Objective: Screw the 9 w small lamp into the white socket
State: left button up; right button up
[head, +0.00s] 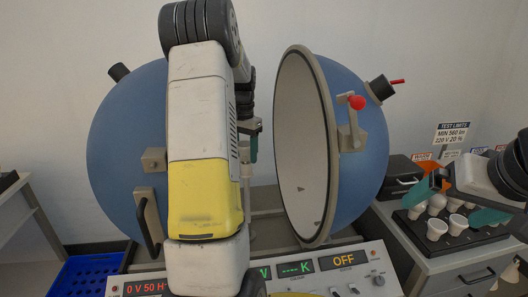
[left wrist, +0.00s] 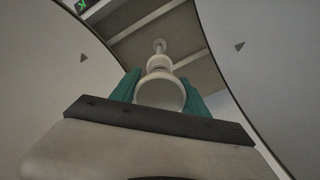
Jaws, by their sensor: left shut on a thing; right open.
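My left gripper (head: 252,146) is between the two halves of the blue sphere, largely hidden behind my left arm in the head view. In the left wrist view its teal fingers are shut on a white round lamp (left wrist: 160,95). A narrower white socket (left wrist: 159,63) on a thin post shows just beyond the lamp, roughly in line with it. The post (head: 246,190) also shows below the gripper in the head view. I cannot tell whether lamp and socket touch. No wattage marking is legible. My right gripper (head: 455,203) is open over the lamp tray at right.
The open sphere's right half (head: 345,150) and left half (head: 125,150) flank my left arm closely. A black tray (head: 425,250) with several white lamps stands on the right cabinet. A control panel (head: 375,262) is in front; a blue crate (head: 85,275) is at lower left.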

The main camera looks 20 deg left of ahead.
pick_arm(q)
jog(key=m, duration=1)
jog(key=shift+a, duration=0.1)
jog(key=m, duration=1)
jog(key=shift+w, duration=0.1)
jog(key=o, duration=1.2)
jog(key=shift+o, duration=0.2)
